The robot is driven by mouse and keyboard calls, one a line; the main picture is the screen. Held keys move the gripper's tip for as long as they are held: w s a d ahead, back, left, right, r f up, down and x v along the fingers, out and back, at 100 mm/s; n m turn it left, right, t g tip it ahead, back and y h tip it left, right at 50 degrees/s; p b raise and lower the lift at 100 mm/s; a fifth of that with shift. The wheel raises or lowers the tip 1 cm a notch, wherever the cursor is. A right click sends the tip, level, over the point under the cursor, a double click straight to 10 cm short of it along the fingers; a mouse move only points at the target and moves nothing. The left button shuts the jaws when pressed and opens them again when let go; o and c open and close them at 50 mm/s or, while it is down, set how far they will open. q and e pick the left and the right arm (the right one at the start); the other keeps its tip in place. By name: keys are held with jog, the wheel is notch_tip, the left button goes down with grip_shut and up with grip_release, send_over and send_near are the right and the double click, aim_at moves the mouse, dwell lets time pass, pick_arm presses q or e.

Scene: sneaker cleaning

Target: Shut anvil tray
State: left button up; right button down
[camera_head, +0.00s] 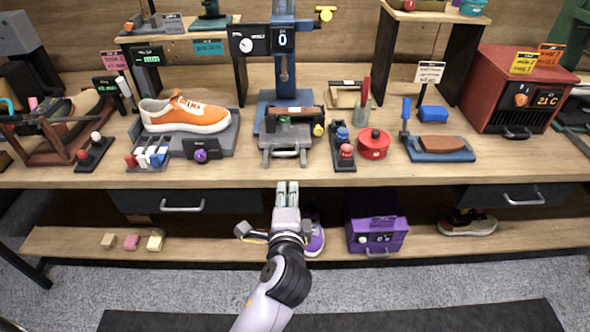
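The grey anvil tray (286,137) is at the base of the blue press (284,70) in the middle of the bench. It sticks out toward the bench's front edge, with its bar handle (284,153) facing me. A brown piece lies across the top of the tray's rear part. My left gripper (287,184) is just below the handle in the picture, pointing away from me, in front of the bench edge. Its two fingers are side by side, close together, with nothing visible between them. A gap shows between fingertips and handle. My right gripper is not in view.
Left of the tray are a small box with a purple knob (201,150) and an orange sneaker (185,113). Right of it are a button box (343,147) and a red round pot (374,143). A lower shelf holds a purple box (378,233).

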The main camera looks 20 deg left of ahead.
aim_at(286, 164)
pick_arm(q)
jog(key=x, duration=1.7)
jog(key=shift+w+a+r, duration=0.2)
jog(key=shift+w+a, duration=0.15)
jog(key=shift+a, duration=0.1)
jog(key=shift+c, duration=0.4)
grip_shut()
